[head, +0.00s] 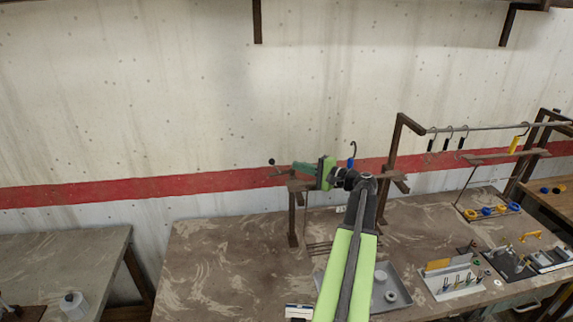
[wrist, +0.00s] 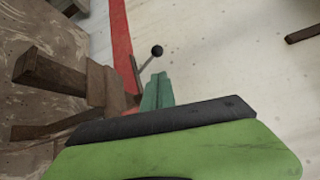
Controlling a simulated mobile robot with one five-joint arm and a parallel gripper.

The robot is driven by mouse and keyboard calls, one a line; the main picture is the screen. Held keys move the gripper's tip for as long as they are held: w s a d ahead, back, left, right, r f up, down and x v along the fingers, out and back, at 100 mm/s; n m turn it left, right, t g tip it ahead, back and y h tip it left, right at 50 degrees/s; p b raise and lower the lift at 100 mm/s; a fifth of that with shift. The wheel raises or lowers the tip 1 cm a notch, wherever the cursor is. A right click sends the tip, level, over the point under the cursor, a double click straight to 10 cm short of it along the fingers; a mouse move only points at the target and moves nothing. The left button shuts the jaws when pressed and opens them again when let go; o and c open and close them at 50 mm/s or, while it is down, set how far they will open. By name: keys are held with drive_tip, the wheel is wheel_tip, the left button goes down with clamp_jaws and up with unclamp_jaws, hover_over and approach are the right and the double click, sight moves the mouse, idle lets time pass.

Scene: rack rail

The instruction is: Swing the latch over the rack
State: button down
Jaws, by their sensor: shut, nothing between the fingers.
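The latch is a thin grey lever with a black ball knob (head: 271,161) at the left end of a brown wooden rack (head: 293,215). In the wrist view the knob (wrist: 157,50) stands just beyond my fingertips, its rod slanting down to the left toward the rack's wood (wrist: 60,78). My gripper (head: 291,168) has teal fingers, shut and empty, pointing left above the rack. In the wrist view my gripper (wrist: 157,82) is close beside the rod; I cannot tell whether they touch. My gripper's green body hides part of the rack.
A blue item (head: 351,162) on a hook is just behind my wrist. A rail (head: 480,127) with several hooks stands at the right. A grey tray (head: 405,304) and a white tool holder (head: 450,280) are on the workbench (head: 215,260). The bench's left part is clear.

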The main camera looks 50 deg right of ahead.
drive_tip(key=w, duration=0.5)
drive_tip(key=w+a, duration=0.1)
drive_tip(key=w, duration=0.2)
drive_tip(key=shift+w+f, duration=0.25)
drive_tip(key=shift+w, duration=0.1)
drive_tip(key=shift+a, duration=0.15)
